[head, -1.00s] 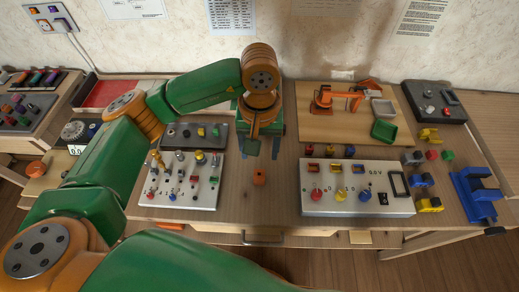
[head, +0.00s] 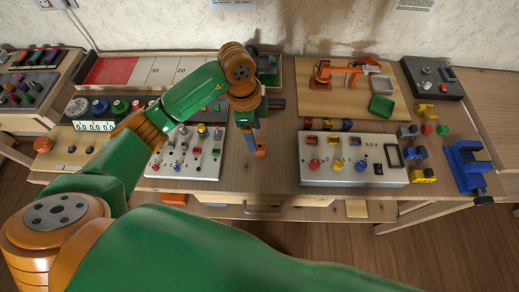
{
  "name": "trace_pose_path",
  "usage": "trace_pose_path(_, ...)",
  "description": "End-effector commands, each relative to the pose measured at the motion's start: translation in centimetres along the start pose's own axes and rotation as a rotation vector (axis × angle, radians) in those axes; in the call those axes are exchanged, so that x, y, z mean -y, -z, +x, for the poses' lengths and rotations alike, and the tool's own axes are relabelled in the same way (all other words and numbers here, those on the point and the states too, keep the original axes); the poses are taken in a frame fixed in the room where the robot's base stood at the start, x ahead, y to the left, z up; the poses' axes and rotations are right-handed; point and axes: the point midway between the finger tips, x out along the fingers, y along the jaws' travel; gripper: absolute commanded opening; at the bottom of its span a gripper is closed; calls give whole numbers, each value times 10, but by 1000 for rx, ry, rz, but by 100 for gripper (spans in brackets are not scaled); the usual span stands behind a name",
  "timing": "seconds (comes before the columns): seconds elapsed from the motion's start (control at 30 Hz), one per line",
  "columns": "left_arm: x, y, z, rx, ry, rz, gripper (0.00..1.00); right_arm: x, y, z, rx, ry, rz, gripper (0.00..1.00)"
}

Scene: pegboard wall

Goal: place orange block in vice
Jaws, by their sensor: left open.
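The small orange block (head: 261,152) is on the wooden workbench, left of the white control box. My left gripper (head: 254,146) points down right at the block, with its fingers open. The fingers partly cover the block, and I cannot tell whether they touch it. The blue vice (head: 468,163) stands at the right front edge of the bench, well to the right of the gripper. My right gripper is not in view.
The white control box (head: 352,176) with knobs and a display lies between the block and the vice. Several small coloured blocks stand beside the vice, including a yellow one (head: 424,176). A switch panel (head: 187,166) is left of the gripper.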

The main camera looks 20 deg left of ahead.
Motion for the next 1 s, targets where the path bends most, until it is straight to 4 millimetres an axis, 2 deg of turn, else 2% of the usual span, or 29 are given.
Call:
trace_pose_path(0.07,0,-1,4,0,-2,-71,72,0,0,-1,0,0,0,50)
trace_pose_path(0.17,-1,0,16,1,-5,-88,72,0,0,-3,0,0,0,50)
trace_pose_path(0.43,1,5,66,1,-2,-85,72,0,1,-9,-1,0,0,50)
trace_pose_path(0.53,1,5,72,0,-1,-84,72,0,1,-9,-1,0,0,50)
trace_pose_path(0.7,1,5,72,-1,0,-82,72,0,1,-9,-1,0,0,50)
trace_pose_path(0.97,1,5,72,0,0,-82,2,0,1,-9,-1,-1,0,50)
trace_pose_path(1.0,1,5,72,0,0,-82,0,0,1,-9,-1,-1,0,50)
